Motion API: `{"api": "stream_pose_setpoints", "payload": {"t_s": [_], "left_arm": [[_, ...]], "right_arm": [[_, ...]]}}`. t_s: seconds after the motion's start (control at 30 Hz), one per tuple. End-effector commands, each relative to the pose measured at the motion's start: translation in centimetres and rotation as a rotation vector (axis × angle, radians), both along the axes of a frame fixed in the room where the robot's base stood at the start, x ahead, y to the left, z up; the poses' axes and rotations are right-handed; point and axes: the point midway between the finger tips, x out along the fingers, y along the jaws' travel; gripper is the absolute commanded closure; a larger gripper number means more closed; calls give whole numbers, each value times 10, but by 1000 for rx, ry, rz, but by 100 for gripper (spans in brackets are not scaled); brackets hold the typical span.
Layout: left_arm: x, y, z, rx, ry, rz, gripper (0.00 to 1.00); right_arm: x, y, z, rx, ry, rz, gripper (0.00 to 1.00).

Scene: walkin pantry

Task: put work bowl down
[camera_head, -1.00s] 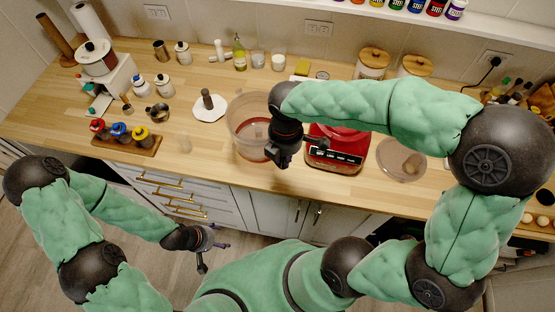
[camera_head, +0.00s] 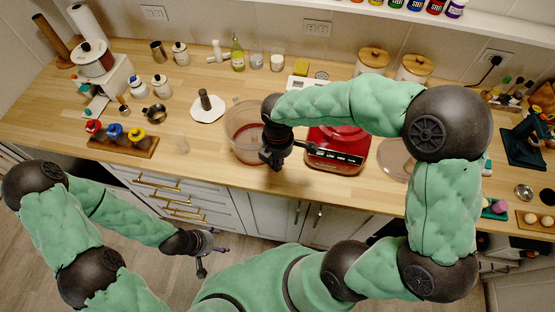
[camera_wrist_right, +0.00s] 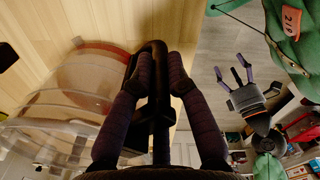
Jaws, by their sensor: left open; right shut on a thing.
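The work bowl (camera_head: 241,122) is a clear bowl with a reddish inside, at the counter's front edge left of the red appliance base (camera_head: 338,150). I cannot tell whether its bottom touches the counter. My right gripper (camera_head: 275,160) is at the bowl's right side, shut on its black handle. In the right wrist view the bowl (camera_wrist_right: 72,95) is at the left, and the fingers (camera_wrist_right: 158,72) close around the dark handle. My right arm hides part of the bowl and base. My left gripper (camera_head: 206,246) is open and empty, low in front of the drawers.
A round clear lid (camera_head: 395,158) lies right of the base. Bare counter lies left of the bowl.

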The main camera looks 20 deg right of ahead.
Motion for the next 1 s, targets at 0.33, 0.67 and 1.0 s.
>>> {"api": "stream_pose_setpoints", "payload": {"t_s": [0.33, 0.67, 1.0], "left_arm": [[0, 0, 0, 0, 0, 0, 29], [0, 0, 3, 0, 0, 0, 29], [0, 0, 18, 0, 0, 0, 29]], "right_arm": [[0, 0, -1, 0, 0, 0, 59], [1, 0, 10, 0, -3, 0, 59], [0, 0, 74, 1, -3, 1, 59]]}}
